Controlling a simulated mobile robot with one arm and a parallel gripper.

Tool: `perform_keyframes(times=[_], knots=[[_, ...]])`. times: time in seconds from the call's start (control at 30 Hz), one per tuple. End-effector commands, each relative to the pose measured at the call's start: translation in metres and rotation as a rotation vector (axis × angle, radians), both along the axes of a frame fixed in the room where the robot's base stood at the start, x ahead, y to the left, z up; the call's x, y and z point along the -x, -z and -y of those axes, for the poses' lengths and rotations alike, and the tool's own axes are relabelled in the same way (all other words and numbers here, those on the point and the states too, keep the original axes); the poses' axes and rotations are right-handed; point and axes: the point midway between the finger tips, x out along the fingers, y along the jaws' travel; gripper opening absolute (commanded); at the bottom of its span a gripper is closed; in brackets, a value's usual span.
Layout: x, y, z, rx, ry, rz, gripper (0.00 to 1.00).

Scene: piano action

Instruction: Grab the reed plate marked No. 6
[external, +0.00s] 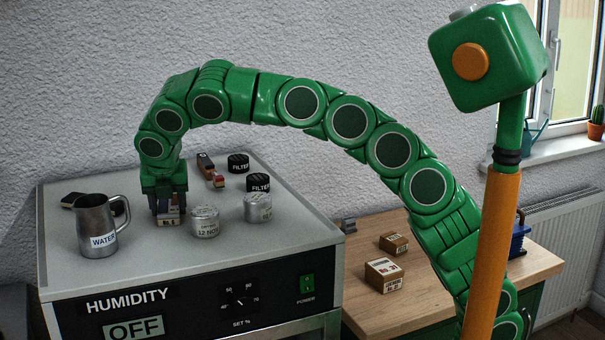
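My gripper (168,208) points straight down onto the top of the grey humidity cabinet (120,260), between the metal jug and a small tin. A small object with a pale printed face (170,221) shows right under and between its fingers; the gripper hides most of it, and I cannot read its marking. I cannot tell whether the fingers are closed on it. A narrow dark and wood-coloured piece with a red end (210,171) lies farther back on the cabinet. I cannot make out a No. 6 on any piece.
A metal jug labelled WATER (97,226) stands left of my gripper, with a dark object behind it. Two silver tins (205,221) (257,207) stand right, and two black FILTER cans (258,183) behind. Small cartons (384,275) sit on the lower wooden bench (425,300).

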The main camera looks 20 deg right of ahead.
Motion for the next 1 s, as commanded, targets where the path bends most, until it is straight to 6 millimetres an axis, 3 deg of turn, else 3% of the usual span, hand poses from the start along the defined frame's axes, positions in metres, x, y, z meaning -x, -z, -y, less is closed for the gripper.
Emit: perform_keyframes(times=[0.03, 0.13, 0.47, 0.83, 1.0], knots=[[0.0, 0.0, 0.0, 0.0, 0.0, 0.0, 0.32], [0.0, 0.0, 0.0, 0.0, 0.0, 0.0, 0.19], [0.0, -0.004, 0.0, 0.0, 0.001, 0.001, 0.19], [0.0, -0.033, 0.0, -0.001, 0.0, 0.003, 0.19], [0.009, -0.048, 0.01, -0.003, 0.0, 0.002, 0.19]])
